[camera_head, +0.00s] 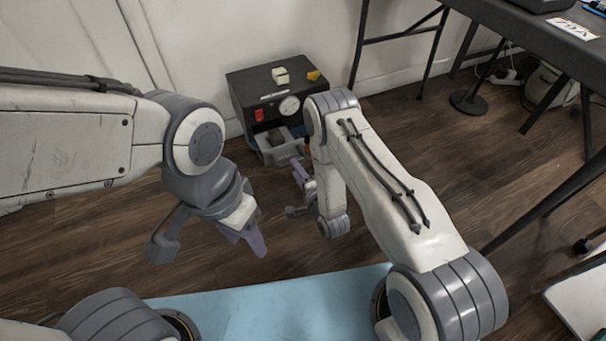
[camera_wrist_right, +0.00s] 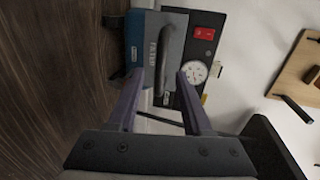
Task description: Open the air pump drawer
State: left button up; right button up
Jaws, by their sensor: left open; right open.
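The air pump (camera_head: 250,91) is a black box on the floor by the wall, with a red switch and a round gauge. Its grey and blue drawer (camera_head: 269,152) is low on the front; I cannot tell whether it is pulled out at all. In the right wrist view the drawer front (camera_wrist_right: 136,32) carries a dark bar handle (camera_wrist_right: 164,62). My right gripper (camera_wrist_right: 160,76) is open, its purple fingers on either side of the handle, not closed on it. It also shows in the head view, partly hidden by its arm. My left gripper (camera_head: 250,240) is open and empty, left of the right arm.
A small pale block (camera_head: 280,76) and a yellow piece (camera_head: 314,75) sit on the pump's top. A dark table (camera_head: 520,30) with thin legs stands to the right. A light blue surface (camera_head: 290,308) is at the front.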

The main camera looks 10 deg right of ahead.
pick_arm(q)
notch_tip(320, 180, up, 3)
jog(key=shift+f+p, duration=0.1)
jog(key=shift+p, duration=0.85)
pick_arm(e)
jog(key=v, duration=0.5)
jog(key=shift+s+d+r, duration=0.1)
jog(key=shift+s, duration=0.2)
